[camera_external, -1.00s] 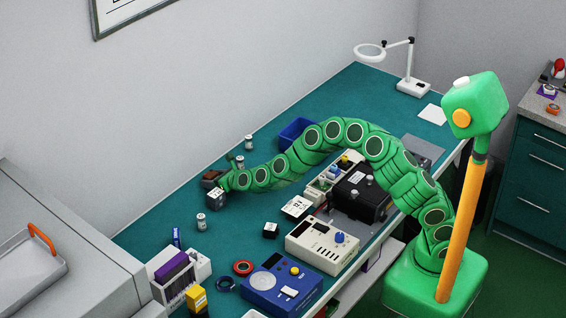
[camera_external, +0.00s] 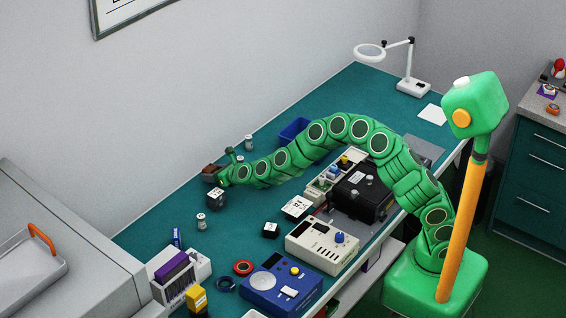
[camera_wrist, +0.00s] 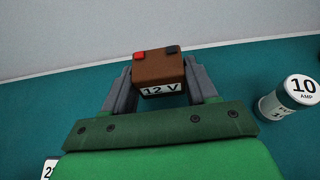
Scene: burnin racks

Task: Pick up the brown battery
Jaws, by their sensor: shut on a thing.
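The brown battery (camera_wrist: 160,70) has a red and a dark terminal on top and a "12 V" label on its near side. It sits between the two grey fingers of my gripper (camera_wrist: 160,88) in the wrist view, one finger against each side. In the external view the battery (camera_external: 211,170) shows at the tip of my green arm, near the wall side of the bench. My gripper (camera_external: 221,174) is shut on it there, partly hidden by the arm's end.
A dark block with a white label (camera_external: 215,199) stands just in front of the battery. Small labelled cylinders (camera_external: 201,221) (camera_wrist: 302,88) stand nearby on the teal bench (camera_external: 150,225). A blue bin (camera_external: 291,131) lies behind the arm. A blue device (camera_external: 275,290) is at the front.

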